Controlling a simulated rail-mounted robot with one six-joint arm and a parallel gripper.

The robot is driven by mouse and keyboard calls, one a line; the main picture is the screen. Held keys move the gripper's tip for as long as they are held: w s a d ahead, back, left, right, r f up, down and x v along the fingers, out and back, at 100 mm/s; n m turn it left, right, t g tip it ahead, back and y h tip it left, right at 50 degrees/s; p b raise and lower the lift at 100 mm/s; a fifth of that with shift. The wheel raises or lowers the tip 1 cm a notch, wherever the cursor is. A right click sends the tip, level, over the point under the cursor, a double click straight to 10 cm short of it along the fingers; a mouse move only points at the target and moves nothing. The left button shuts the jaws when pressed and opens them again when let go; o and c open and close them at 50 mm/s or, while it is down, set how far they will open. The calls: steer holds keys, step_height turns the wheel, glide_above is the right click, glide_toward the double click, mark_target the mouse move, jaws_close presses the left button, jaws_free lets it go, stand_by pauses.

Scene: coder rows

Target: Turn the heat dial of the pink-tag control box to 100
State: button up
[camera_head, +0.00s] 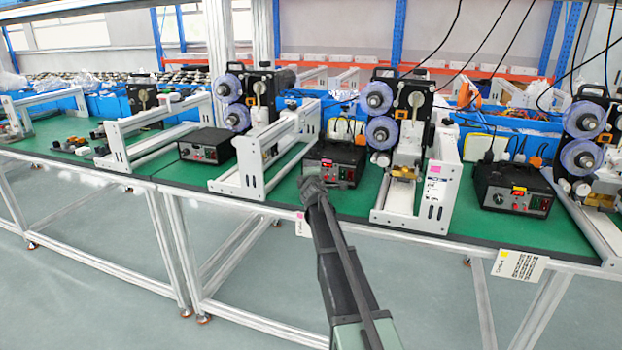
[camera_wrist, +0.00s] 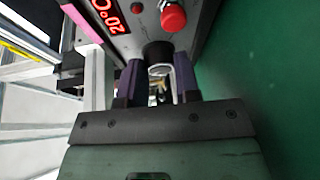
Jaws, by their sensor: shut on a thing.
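The control box (camera_head: 335,157) is a black box in the middle of the green bench in the head view. Its front panel fills the top of the wrist view, with a pink tag (camera_wrist: 82,23), a red display (camera_wrist: 106,14) that seems to read 20°C, and a red knob (camera_wrist: 173,17). The black heat dial (camera_wrist: 158,54) sits between my gripper's two dark fingers. My gripper (camera_wrist: 159,82) is shut on the dial. In the head view my gripper (camera_head: 312,186) is at the front of the box and hides its dial.
Another black box (camera_head: 205,146) stands to the left and a yellow-tag box (camera_head: 512,188) to the right. White frames (camera_head: 265,160) and reel machines (camera_head: 398,110) flank the box. A card with a pink mark (camera_head: 302,225) hangs at the bench edge.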

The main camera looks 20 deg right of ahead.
steer(key=shift+m, duration=0.5)
steer(key=o, duration=0.7)
steer(key=shift+d, duration=0.1)
steer(key=shift+c, duration=0.2)
steer(key=v, duration=1.1)
steer(key=shift+f, duration=0.2)
